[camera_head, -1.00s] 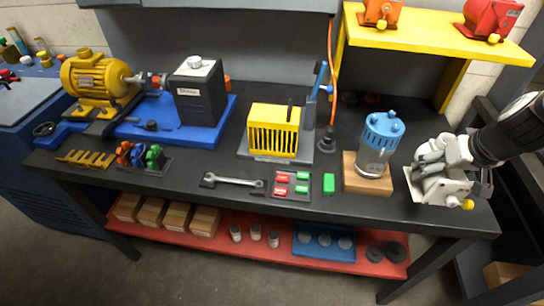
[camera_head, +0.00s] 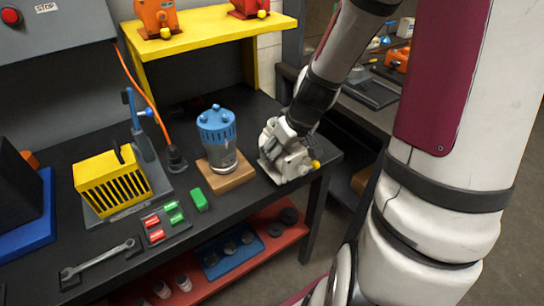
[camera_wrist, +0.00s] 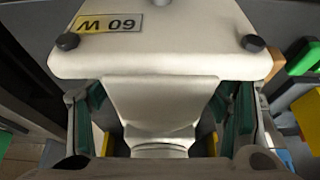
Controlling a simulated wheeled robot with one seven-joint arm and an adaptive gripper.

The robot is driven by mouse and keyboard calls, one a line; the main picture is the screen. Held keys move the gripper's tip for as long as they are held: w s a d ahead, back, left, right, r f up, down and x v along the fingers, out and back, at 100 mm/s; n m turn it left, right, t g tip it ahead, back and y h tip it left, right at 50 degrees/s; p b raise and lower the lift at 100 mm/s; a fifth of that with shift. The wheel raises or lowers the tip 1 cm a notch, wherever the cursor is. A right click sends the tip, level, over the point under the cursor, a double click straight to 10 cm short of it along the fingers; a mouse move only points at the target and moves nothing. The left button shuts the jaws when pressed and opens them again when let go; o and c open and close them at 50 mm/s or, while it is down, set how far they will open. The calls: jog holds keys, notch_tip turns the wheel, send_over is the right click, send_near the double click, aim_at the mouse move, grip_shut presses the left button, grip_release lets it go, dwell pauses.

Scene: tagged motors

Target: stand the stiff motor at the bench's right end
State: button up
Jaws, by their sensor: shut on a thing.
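A cream-white motor (camera_head: 289,166) with a yellow knob is upright at the bench's right end. Its flat base seems to rest on the bench top, but contact cannot be told for sure. My gripper (camera_head: 283,128) comes down on it from above and hides much of its upper part. My gripper (camera_wrist: 160,112) is shut on the motor's narrower neck, a green-padded finger on each side.
An orange motor (camera_head: 157,17) and a red motor (camera_head: 248,8) sit on the yellow shelf (camera_head: 215,25). A yellow slotted box (camera_head: 112,182) is further left. The bench's right edge is close.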

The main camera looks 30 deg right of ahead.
jog(key=w+d, duration=0.6)
jog(key=w, duration=0.1)
jog(key=w+d+f, duration=0.1)
jog(key=w+d, duration=0.1)
jog(key=w, duration=0.1)
jog(key=shift+w+d, duration=0.35)
jog(key=shift+d, duration=0.05)
jog(key=shift+f, duration=1.75)
jog(key=o, duration=1.9)
jog(key=shift+s+f, duration=0.15)
jog(key=shift+f, duration=0.05)
jog(key=shift+o, duration=0.2)
